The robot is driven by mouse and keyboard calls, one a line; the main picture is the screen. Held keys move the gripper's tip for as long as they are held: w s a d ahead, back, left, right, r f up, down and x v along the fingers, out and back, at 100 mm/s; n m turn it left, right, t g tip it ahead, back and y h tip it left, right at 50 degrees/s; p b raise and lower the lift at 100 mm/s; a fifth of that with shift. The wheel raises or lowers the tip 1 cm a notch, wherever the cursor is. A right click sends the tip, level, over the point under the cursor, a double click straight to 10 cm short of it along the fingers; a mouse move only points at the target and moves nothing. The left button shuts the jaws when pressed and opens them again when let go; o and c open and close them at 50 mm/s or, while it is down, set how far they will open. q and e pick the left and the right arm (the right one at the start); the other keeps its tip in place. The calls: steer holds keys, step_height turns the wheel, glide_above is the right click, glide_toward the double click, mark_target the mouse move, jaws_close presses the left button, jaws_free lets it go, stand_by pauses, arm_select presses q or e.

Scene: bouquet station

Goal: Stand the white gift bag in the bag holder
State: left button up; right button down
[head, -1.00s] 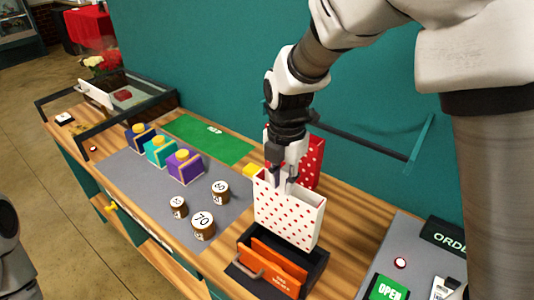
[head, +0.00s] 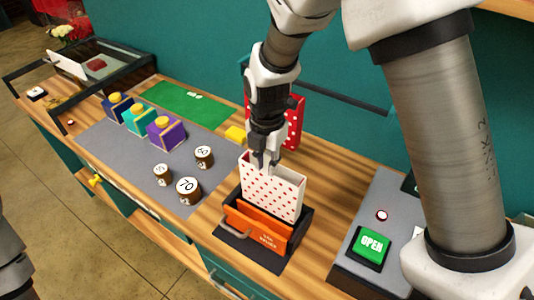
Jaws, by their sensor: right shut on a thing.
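The white gift bag with red dots (head: 275,190) stands upright, its lower part inside the dark bag holder (head: 300,232), behind an orange panel (head: 256,228) with a handle. My right gripper (head: 265,166) is shut on the bag's top edge from above. The bag's bottom is hidden by the holder and the orange panel, so I cannot tell if it touches the holder's floor. My left gripper is not in view; only part of my left arm shows at the lower left edge.
A red dotted bag (head: 293,122) stands behind my right gripper. Numbered round weights (head: 188,190) and colored boxes (head: 165,133) sit on the grey mat to the left. A green OPEN button (head: 371,245) is at the right. A wire-like rail runs along the wall.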

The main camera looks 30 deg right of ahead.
mark_target(267, 176)
steer(key=shift+a+f, duration=0.1)
steer(key=shift+f, duration=0.65)
steer(key=shift+f+b, duration=1.05)
steer(key=shift+f, duration=0.65)
steer(key=shift+s, duration=0.1)
steer(key=c, duration=0.9)
jaws_free()
steer(key=shift+c, duration=0.2)
